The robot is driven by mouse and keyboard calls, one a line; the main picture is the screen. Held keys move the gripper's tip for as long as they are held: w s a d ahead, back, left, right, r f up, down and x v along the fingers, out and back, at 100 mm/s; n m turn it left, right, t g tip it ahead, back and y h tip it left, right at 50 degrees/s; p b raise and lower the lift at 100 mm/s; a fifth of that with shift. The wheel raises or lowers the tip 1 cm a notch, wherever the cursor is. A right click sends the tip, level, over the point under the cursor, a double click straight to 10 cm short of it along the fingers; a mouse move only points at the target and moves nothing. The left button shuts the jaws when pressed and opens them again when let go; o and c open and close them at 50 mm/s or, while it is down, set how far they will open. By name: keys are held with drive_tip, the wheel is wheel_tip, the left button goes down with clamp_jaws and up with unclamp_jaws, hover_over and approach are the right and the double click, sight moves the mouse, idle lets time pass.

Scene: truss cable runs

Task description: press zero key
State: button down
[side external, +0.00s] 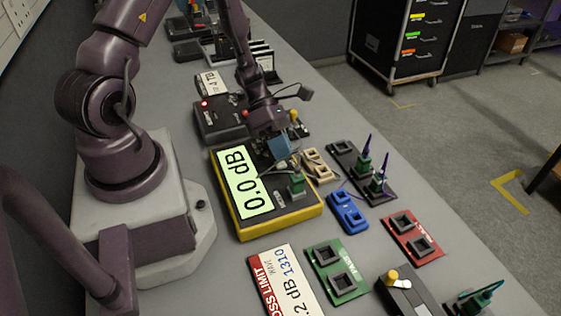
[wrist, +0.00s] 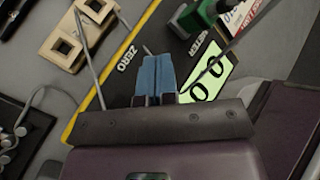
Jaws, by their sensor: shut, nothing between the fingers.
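The meter (side external: 280,225) is a dark box with a yellow edge and a lit screen (side external: 243,182) reading 0.0 dB. My gripper (side external: 281,152) points down over the meter's far right part, its blue fingers together and empty. In the wrist view, the blue fingers (wrist: 156,76) are close to the white ZERO label (wrist: 127,58), which lies just left of them. The zero key itself is not clearly visible; the fingers seem to hide it. I cannot tell whether the fingertips touch the panel.
A green connector (side external: 297,184) stands on the meter. A beige double holder (side external: 318,167) sits right beside it, also in the wrist view (wrist: 75,35). Blue (side external: 348,212), green (side external: 337,270) and red (side external: 412,238) holders lie nearby. A dark box with a red light (side external: 220,120) stands behind.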

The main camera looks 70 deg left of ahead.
drive_tip(key=shift+r, duration=0.4)
drive_tip(key=shift+r, duration=2.5)
